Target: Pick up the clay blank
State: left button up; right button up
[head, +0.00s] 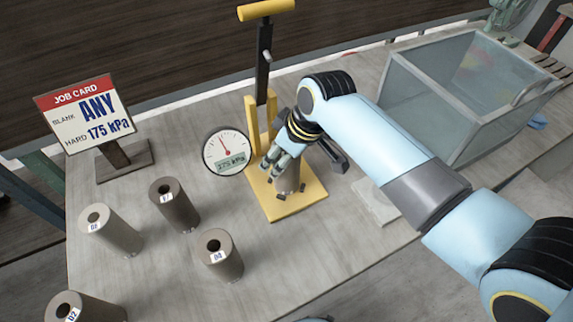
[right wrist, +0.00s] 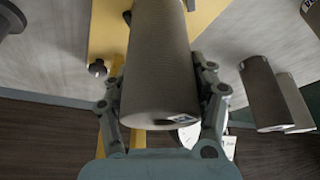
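A grey-brown clay blank (head: 289,179) stands on the yellow base of a press, partly hidden by my right gripper (head: 284,154). In the right wrist view the blank (right wrist: 160,70) is a smooth cylinder with a small white label near its close end. The two fingers of my right gripper (right wrist: 160,62) lie on either side of it, very close to its sides. I cannot tell whether they press on it. Several other labelled blanks with holed tops stand on the table: one (head: 117,233), one (head: 177,208), one marked 04 (head: 222,260) and one marked 02 (head: 90,309). My left gripper is not in view.
The yellow press (head: 300,209) has an upright lever and a round gauge (head: 226,147) whose first digit is unclear. A job card (head: 88,113) reads ANY, HARD 175 kPa. A clear bin (head: 420,110) stands at the right. The table's front middle is bare.

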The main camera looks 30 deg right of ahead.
grip_shut()
jog(key=shift+r, duration=0.1)
